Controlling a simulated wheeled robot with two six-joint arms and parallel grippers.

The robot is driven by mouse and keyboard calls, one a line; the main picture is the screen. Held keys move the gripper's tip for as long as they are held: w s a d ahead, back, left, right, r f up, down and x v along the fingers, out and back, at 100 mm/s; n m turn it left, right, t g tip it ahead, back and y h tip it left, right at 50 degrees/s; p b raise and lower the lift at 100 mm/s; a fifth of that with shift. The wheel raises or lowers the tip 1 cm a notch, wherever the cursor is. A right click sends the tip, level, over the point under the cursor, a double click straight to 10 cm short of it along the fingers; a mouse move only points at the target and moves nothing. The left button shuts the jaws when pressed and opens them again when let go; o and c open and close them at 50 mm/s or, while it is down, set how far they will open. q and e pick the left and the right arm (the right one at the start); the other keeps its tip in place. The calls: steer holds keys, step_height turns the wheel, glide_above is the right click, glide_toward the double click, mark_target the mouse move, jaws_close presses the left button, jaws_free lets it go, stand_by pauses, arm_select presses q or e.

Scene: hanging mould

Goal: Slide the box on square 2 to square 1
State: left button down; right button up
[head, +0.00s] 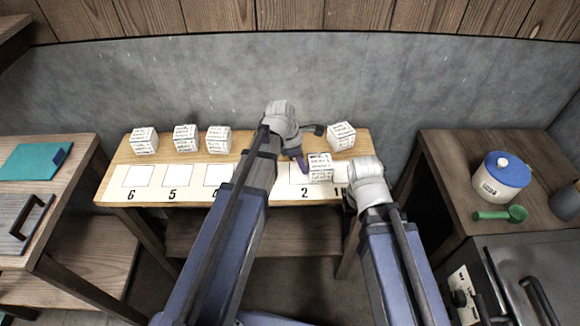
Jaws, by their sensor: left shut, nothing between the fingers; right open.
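A white box with dark print (320,168) stands upright on the numbered strip, over the right part of square 2 (298,174) and reaching toward square 1 (341,173). Square 1 is mostly hidden by the box and my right wrist. My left gripper (303,164) is shut and empty, its fingertips low at the left side of the box; I cannot tell whether they touch it. My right gripper (350,203) is open at the right end of the strip, its fingers mostly hidden by its wrist.
Similar boxes stand behind the strip: three at the left (185,138) and one at the right (341,136). Squares 6 and 5 are bare. A side table with a blue-lidded jar (501,177) and green scoop (502,213) is at the right.

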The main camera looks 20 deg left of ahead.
mark_target(317, 161)
arm_select(q)
steer(key=w+d, duration=0.1)
steer(key=d, duration=0.1)
steer(key=w+d, duration=0.1)
steer(key=d, duration=0.2)
steer(key=w+d, duration=0.1)
steer(key=d, duration=0.2)
steer(key=shift+w+d, duration=0.1)
steer(key=shift+d, duration=0.15)
steer(key=a, duration=0.1)
steer(key=s+a, duration=0.1)
steer(key=a, duration=0.1)
steer(key=shift+s, duration=0.15)
steer(key=shift+s+a+r+p, duration=0.2)
steer(key=shift+a+r+p, duration=0.35)
steer(key=shift+r+p, duration=0.05)
steer(key=p+v, duration=0.8)
steer(key=shift+r, duration=0.4)
steer(key=shift+a, duration=0.1)
